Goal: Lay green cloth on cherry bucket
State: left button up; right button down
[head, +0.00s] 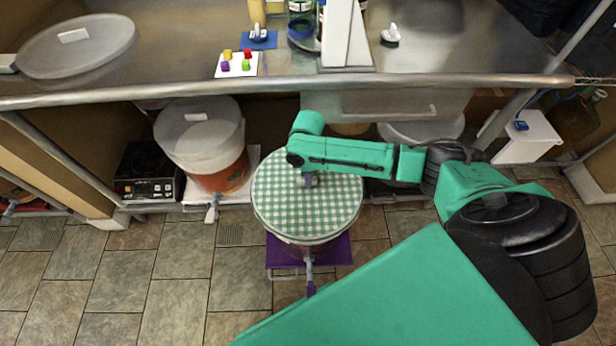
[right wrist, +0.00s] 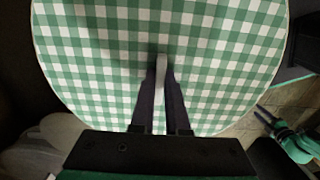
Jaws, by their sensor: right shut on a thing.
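The green-and-white checked cloth (head: 278,208) is a round, flat, level piece over the top of a bucket (head: 290,250) on a purple stand (head: 340,250). It hides the bucket's top, so its contents and any gap under the cloth cannot be made out. My right gripper (head: 308,182) points down at the cloth's middle. In the right wrist view, my right gripper (right wrist: 161,75) is shut on a small pale grip standing up from the cloth (right wrist: 90,60).
A white-lidded bucket (head: 200,130) with orange-red contents stands to the left, beside a black device (head: 147,172). The steel counter (head: 180,60) overhangs behind, holding a round translucent lid (head: 78,45) and a card with coloured cubes (head: 237,65). Tiled floor (head: 150,270) is clear at front left.

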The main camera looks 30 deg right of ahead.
dwell(0.4)
jog(key=shift+p, duration=0.4)
dwell(0.4)
jog(key=shift+f+p, duration=0.1)
jog(key=shift+p, duration=0.25)
jog(key=shift+c, duration=1.4)
grip_release()
